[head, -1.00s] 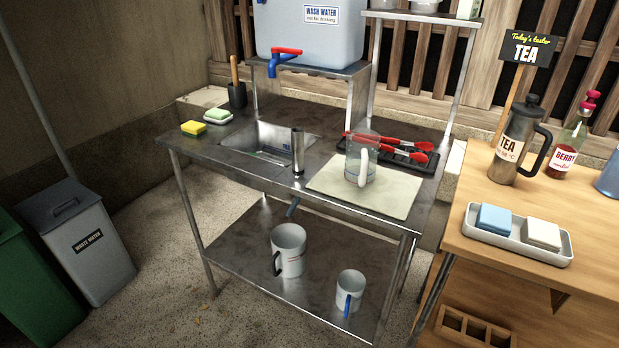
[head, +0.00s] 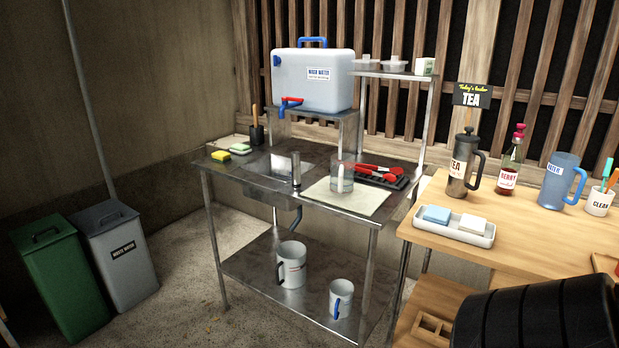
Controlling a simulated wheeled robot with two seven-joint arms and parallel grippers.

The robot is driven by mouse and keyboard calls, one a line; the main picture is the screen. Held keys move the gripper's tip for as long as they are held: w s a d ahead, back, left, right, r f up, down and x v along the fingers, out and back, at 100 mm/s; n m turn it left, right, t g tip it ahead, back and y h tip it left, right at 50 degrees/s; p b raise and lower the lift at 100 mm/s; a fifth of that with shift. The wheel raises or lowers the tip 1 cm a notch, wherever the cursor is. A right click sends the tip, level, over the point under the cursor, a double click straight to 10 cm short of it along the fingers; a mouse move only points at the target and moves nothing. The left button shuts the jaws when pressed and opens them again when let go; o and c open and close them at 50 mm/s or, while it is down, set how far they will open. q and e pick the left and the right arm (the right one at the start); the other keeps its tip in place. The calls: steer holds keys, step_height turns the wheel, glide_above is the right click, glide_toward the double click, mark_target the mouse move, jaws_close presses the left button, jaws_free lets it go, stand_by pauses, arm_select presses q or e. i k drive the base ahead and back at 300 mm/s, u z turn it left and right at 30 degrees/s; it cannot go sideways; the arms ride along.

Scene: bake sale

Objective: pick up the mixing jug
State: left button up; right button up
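A clear jug (head: 342,178) with faint red markings stands upright on a pale mat (head: 348,200), at the right of the steel sink table. No label names it the mixing jug, but it fits best. Two white jugs stand on the table's lower shelf: a larger one (head: 292,266) with a dark handle and a smaller one (head: 340,299) with a blue handle. A blue jug marked WATER (head: 559,182) stands on the wooden table at the right. Neither of my grippers shows in the head view.
Red tongs (head: 380,170) lie on a black rack behind the clear jug. The tap (head: 295,170) rises left of the mat. A tea press (head: 461,165), a red bottle (head: 511,160) and a sponge tray (head: 447,228) occupy the wooden table (head: 520,240). Two bins stand far left.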

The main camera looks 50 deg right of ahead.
mark_target(342, 165)
steer(key=z, duration=0.05)
steer(key=i, duration=1.45)
steer(key=z, duration=0.45)
